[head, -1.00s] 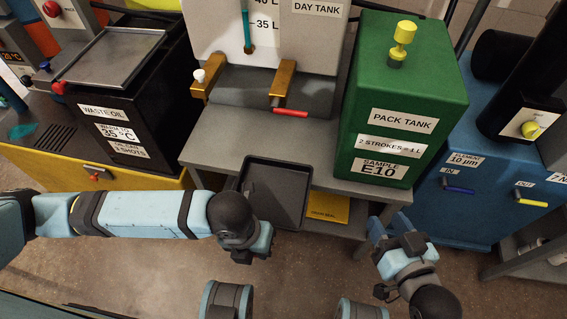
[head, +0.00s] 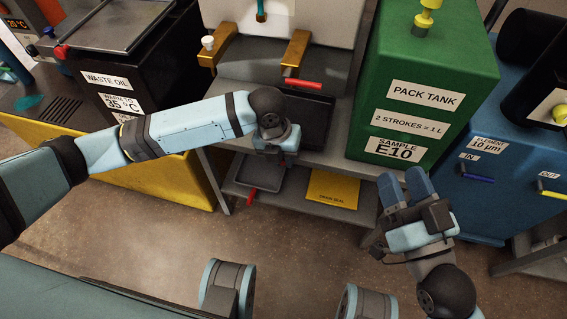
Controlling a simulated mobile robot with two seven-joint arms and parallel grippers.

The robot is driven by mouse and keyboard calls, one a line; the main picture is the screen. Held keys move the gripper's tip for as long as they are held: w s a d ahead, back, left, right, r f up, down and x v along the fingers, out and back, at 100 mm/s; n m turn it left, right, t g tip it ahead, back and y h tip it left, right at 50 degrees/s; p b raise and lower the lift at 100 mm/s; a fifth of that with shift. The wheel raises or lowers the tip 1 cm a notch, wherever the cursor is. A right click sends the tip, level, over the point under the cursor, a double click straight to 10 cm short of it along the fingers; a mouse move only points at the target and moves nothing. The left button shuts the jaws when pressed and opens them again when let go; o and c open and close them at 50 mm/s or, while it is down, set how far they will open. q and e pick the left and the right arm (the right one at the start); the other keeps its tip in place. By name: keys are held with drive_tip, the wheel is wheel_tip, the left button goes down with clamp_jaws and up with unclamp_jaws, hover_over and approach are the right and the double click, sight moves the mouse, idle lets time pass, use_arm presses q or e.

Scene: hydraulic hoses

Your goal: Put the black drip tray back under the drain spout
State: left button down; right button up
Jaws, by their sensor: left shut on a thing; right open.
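The black drip tray (head: 314,118) is over the grey bench (head: 342,150) below the day tank, partly hidden by my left arm. My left gripper (head: 275,147) is at its near left side, shut on it; the fingertips are mostly hidden. The brass spout with the red lever (head: 297,52) juts out above the tray's back part. I cannot tell whether the tray rests fully on the bench. My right gripper (head: 404,184) is open and empty, in front of the green pack tank (head: 407,77).
A second brass spout with a white knob (head: 214,47) is at the left. The lower shelf (head: 310,198) holds a dark shallow tray (head: 262,177) and a yellow sheet (head: 331,190). The waste oil bin (head: 130,60) stands left, a blue filter unit (head: 482,195) right.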

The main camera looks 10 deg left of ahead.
use_arm(q)
wheel_tip(320, 180, down, 2)
drive_tip(key=shift+f+b, duration=0.25)
drive_tip(key=shift+b, duration=0.15)
drive_tip(key=shift+r, duration=0.15)
use_arm(e)
drive_tip(key=shift+w+a+f+g, duration=0.1)
drive_tip(key=shift+f+g, duration=0.2)
drive_tip(key=shift+f, duration=0.35)
use_arm(q)
drive_tip(key=c, duration=1)
unclamp_jaws()
